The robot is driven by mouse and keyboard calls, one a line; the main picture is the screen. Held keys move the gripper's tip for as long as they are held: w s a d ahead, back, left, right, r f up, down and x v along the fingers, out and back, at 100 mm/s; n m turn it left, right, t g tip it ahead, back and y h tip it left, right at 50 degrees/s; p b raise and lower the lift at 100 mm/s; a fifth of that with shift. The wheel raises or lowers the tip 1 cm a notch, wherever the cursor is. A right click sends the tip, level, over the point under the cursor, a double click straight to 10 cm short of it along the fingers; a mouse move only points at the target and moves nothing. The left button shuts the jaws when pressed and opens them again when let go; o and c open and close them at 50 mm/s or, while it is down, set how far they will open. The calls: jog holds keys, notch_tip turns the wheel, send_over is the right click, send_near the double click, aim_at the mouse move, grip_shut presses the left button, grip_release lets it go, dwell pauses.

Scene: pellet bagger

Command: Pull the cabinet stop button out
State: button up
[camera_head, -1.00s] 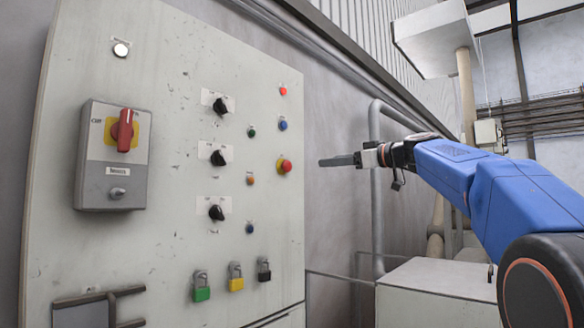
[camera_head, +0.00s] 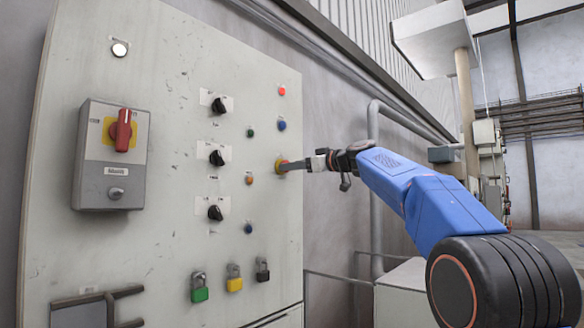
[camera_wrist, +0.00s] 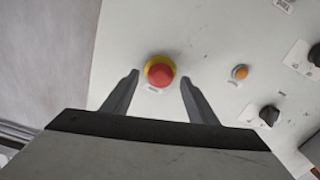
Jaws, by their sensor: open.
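The cabinet stop button is a red mushroom head on a yellow collar. In the wrist view the stop button (camera_wrist: 160,72) lies between and just beyond the two open fingers of my gripper (camera_wrist: 160,85), with a gap on each side. In the head view my gripper (camera_head: 290,165) reaches the right side of the cabinet face (camera_head: 150,240) at the stop button (camera_head: 281,165), and its fingers hide part of the button. The gripper is open and holds nothing.
An orange button (camera_wrist: 240,72) and a black knob (camera_wrist: 269,115) sit to the right of the stop button in the wrist view. In the head view, a red rotary switch (camera_head: 123,130) is on the left, and green (camera_head: 200,287), yellow and black padlocks hang below.

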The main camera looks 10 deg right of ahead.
jog(key=shift+w+a, duration=0.45)
jog(key=shift+w, duration=0.05)
grip_shut()
jog(key=shift+s+d+f, duration=0.1)
jog(key=shift+s+d, duration=0.2)
jog(key=shift+s, duration=0.1)
grip_release()
jog(key=shift+s+d, duration=0.1)
jog(key=v, duration=1.7)
jog(key=shift+s, duration=0.15)
